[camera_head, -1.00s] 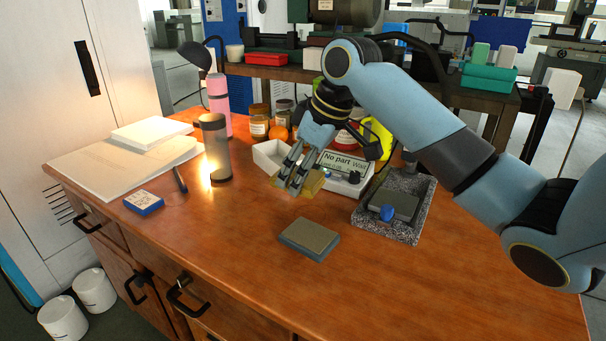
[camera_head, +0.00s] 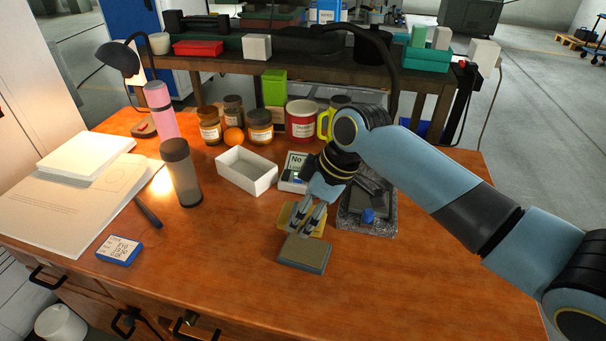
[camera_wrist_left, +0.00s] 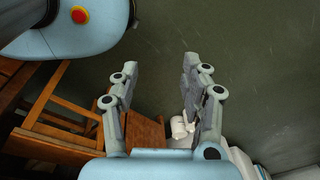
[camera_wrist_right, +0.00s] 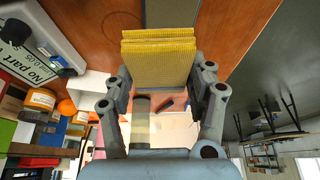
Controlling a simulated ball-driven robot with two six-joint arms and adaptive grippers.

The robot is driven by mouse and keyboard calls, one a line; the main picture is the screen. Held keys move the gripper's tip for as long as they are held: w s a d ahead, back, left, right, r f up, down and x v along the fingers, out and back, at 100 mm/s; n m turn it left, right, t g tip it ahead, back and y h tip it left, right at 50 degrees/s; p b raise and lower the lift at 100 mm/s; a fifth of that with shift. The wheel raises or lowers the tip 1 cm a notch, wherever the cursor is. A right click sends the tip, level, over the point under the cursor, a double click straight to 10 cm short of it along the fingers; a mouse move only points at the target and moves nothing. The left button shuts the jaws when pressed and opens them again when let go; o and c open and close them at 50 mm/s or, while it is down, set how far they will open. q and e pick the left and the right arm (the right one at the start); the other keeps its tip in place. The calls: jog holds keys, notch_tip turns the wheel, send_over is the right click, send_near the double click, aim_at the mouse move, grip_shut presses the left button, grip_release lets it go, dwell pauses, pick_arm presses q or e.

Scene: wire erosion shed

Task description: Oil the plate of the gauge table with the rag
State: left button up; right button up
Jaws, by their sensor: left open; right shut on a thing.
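The yellow rag (camera_head: 318,228) is pinched in my right gripper (camera_head: 305,218), held at the far edge of a grey block (camera_head: 304,255); I cannot tell whether they touch. In the right wrist view the folded rag (camera_wrist_right: 158,62) sits between the fingertips. The speckled granite gauge table (camera_head: 352,222) stands right of and behind the gripper, partly hidden by my right arm. My left gripper (camera_wrist_left: 158,70) is open and empty over the dark floor.
A blue-edged small box (camera_head: 120,250) and papers (camera_head: 60,205) lie at left. The front right of the wooden bench (camera_head: 420,285) is clear.

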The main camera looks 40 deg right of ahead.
aim_at(301, 248)
jog(key=shift+s+a+r+p, duration=0.25)
jog(key=shift+s+a+p, duration=0.05)
jog(key=shift+s, duration=0.45)
jog(key=shift+s+f, duration=0.15)
jog(key=shift+f, duration=0.15)
jog(key=shift+f+b, duration=0.3)
jog(key=shift+b, duration=0.2)
notch_tip(301, 248, down, 4)
jog(key=b, duration=0.5)
jog(key=shift+f+b, duration=0.5)
pick_arm(q)
notch_tip(301, 248, down, 6)
jog(key=s, duration=0.1)
jog(key=shift+s+d, duration=0.2)
jog(key=shift+d, duration=0.2)
jog(key=shift+s+r, duration=0.15)
jog(key=shift+f, duration=0.25)
pick_arm(e)
jog(key=shift+f, duration=0.45)
